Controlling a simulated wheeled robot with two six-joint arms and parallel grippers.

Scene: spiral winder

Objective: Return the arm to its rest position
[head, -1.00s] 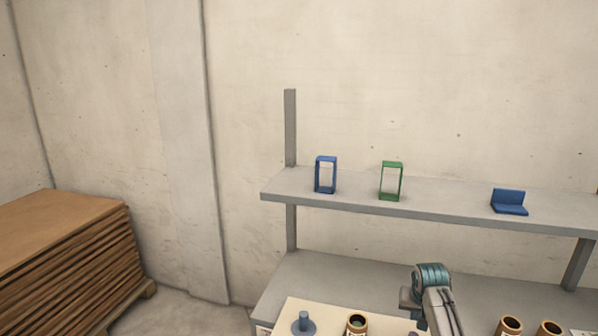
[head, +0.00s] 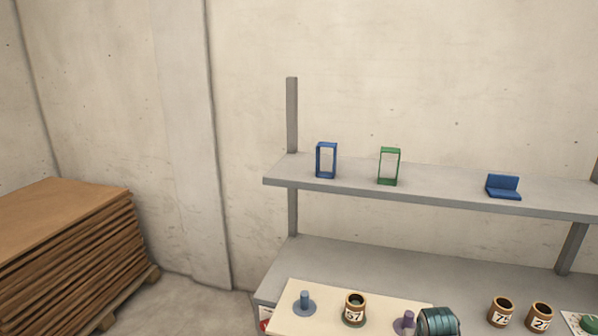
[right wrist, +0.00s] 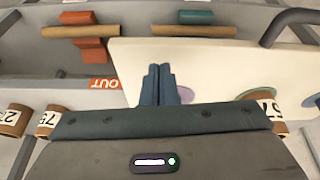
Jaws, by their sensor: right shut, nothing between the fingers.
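My right gripper (right wrist: 158,85) shows in the right wrist view with its two dark blue fingers together and nothing between them. It points over a cream board and touches no object that I can make out. In the head view a teal part of my arm (head: 438,321) stands at the bottom edge, in front of the board's right part. The gripper itself is hidden there. My left gripper is in neither view.
The cream board (head: 325,322) on the bench carries a blue-grey peg (head: 305,302) and a labelled spool (head: 354,309). Two more spools (head: 502,312) stand to the right. A shelf (head: 440,187) runs above the bench. Stacked boards (head: 70,260) stand at left.

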